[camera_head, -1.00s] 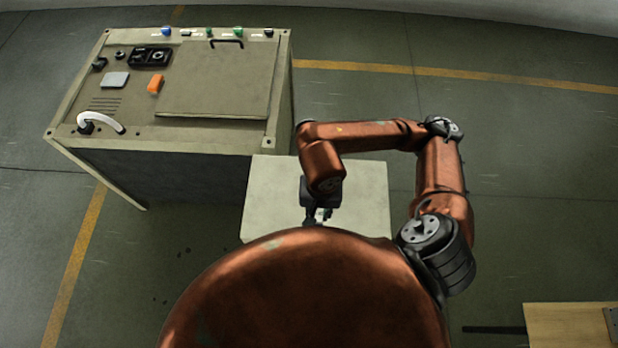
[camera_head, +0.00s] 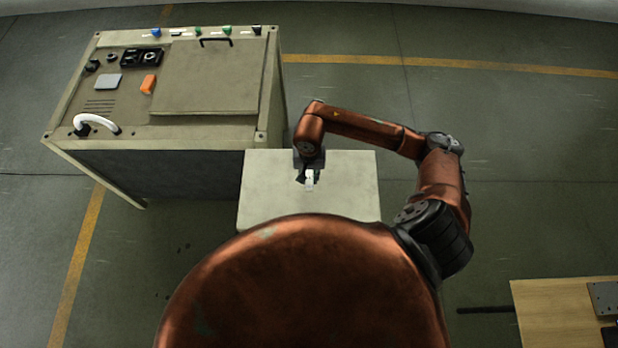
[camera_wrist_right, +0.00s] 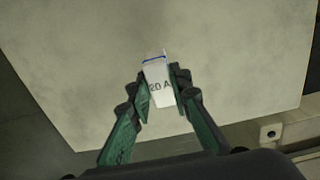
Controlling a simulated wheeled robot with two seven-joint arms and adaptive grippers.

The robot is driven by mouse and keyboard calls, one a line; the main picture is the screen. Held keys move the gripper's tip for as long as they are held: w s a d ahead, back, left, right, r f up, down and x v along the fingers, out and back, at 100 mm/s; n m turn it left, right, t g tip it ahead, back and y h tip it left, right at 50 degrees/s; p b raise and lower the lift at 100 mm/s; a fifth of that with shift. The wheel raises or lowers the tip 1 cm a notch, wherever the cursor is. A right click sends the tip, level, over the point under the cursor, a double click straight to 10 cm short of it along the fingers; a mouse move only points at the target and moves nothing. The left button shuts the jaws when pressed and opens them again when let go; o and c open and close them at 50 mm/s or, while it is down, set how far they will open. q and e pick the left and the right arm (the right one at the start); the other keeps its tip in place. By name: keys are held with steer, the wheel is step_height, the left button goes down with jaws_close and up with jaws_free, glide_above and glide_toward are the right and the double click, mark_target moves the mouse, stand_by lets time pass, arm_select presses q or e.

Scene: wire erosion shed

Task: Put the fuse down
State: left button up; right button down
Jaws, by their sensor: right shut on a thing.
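The fuse (camera_wrist_right: 160,85) is a small white block with a blue band and the marking "20 A". It is between the fingertips of my right gripper (camera_wrist_right: 159,95), which is shut on it. In the head view the fuse (camera_head: 309,180) shows as a small white piece at the tip of my right gripper (camera_head: 307,178), over the pale tabletop (camera_head: 345,195). I cannot tell whether the fuse touches the surface. My left gripper is not in view.
A beige machine cabinet (camera_head: 200,130) with a lid, coloured buttons, an orange part (camera_head: 148,84) and a white curved handle (camera_head: 97,122) stands to the left. A wooden table (camera_head: 560,310) is at the lower right. The pale tabletop around the fuse looks bare.

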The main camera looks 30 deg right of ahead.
steer(key=shift+s+f, duration=0.15)
steer(key=shift+f, duration=0.7)
steer(key=c, duration=2.2)
jaws_free()
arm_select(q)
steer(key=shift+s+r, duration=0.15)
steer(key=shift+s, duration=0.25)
arm_select(e)
steer(key=o, duration=0.4)
steer(key=shift+o, duration=0.2)
